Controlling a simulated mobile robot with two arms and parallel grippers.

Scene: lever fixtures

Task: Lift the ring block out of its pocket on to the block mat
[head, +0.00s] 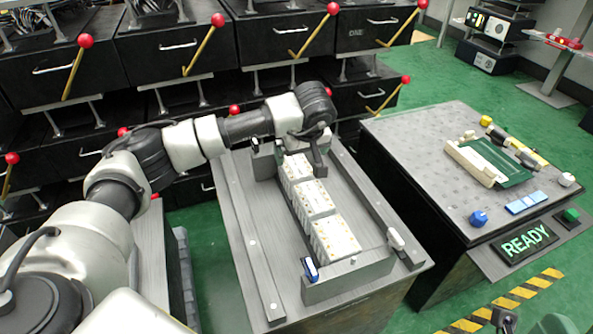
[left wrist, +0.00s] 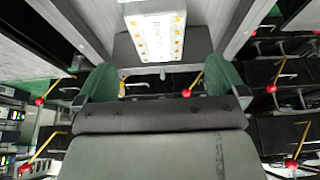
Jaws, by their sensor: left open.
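A row of white blocks with orange dots (head: 318,215) sits in a dark grey pocket frame (head: 345,279) on the near bench. I take the ring block to be in this row; I cannot tell a ring apart. My left gripper (head: 316,158) is over the far end of the row, pointing down. In the left wrist view, its two green-padded fingers (left wrist: 161,80) are wide apart and empty, with a dotted white block (left wrist: 157,32) beyond them. A green mat (head: 500,163) with a cream piece lies on the right table; I cannot tell if it is the block mat.
Grey rails (head: 249,240) run along both sides of the bench. The right table (head: 400,130) holds blue and yellow knobs, blue strips and a READY sign (head: 526,243). Black drawers with red-knobbed levers (head: 210,40) stand behind. The right table's left part is bare.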

